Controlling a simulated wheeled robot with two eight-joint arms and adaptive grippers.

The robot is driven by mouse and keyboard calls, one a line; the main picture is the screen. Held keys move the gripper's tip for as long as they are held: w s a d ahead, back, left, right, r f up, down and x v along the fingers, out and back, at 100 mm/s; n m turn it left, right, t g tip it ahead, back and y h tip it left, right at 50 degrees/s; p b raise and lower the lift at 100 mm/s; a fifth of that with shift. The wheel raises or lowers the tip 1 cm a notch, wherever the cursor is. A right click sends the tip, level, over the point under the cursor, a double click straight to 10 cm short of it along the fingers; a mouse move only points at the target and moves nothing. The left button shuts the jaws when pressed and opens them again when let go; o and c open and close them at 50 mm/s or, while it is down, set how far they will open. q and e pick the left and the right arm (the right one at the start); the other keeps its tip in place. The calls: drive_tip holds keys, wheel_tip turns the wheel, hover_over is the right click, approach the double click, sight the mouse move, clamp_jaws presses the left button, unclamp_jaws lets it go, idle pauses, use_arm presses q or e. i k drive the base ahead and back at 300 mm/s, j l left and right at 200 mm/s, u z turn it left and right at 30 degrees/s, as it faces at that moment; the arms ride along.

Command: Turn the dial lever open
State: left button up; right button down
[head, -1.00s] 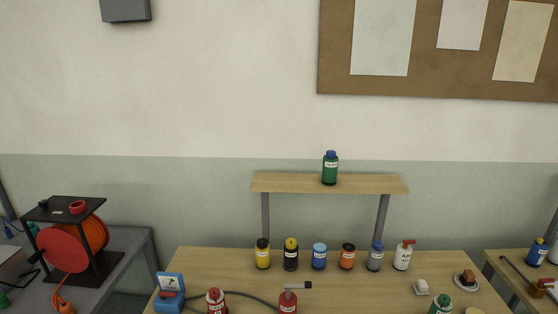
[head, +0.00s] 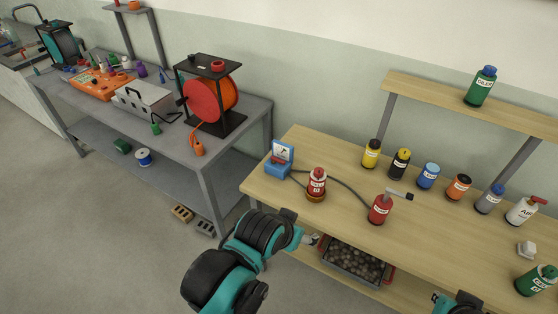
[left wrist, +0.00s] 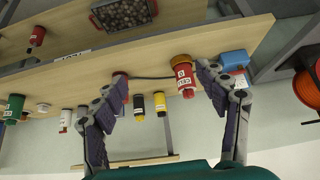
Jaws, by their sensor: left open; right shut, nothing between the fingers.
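A blue box with an upright dial panel and a small red lever (head: 280,160) stands at the left end of the wooden bench. It also shows upside down in the left wrist view (left wrist: 234,59). I cannot read the lever's exact angle. My left arm reaches in front of the bench's left end; its fingertips are hard to make out in the head view. In the left wrist view my left gripper (left wrist: 163,78) is open and empty, its fingers spread apart with the blue box beyond the right finger. My right gripper (head: 462,303) is shut at the bottom edge, mostly cut off.
A red bottle on a round wooden base (head: 317,184) stands beside the box. A red canister with a grey handle (head: 380,209) is farther right, a cable behind. Several bottles line the back. A crate (head: 355,262) sits below; a red reel (head: 208,99) stands left.

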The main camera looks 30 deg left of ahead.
sight(274, 159)
drive_tip(key=i+j+u, duration=0.1)
drive_tip(key=i+j, duration=0.2)
drive_tip(key=i, duration=0.15)
drive_tip(key=i+j, duration=0.25)
drive_tip(key=i, duration=0.2)
drive_tip(key=u, duration=0.05)
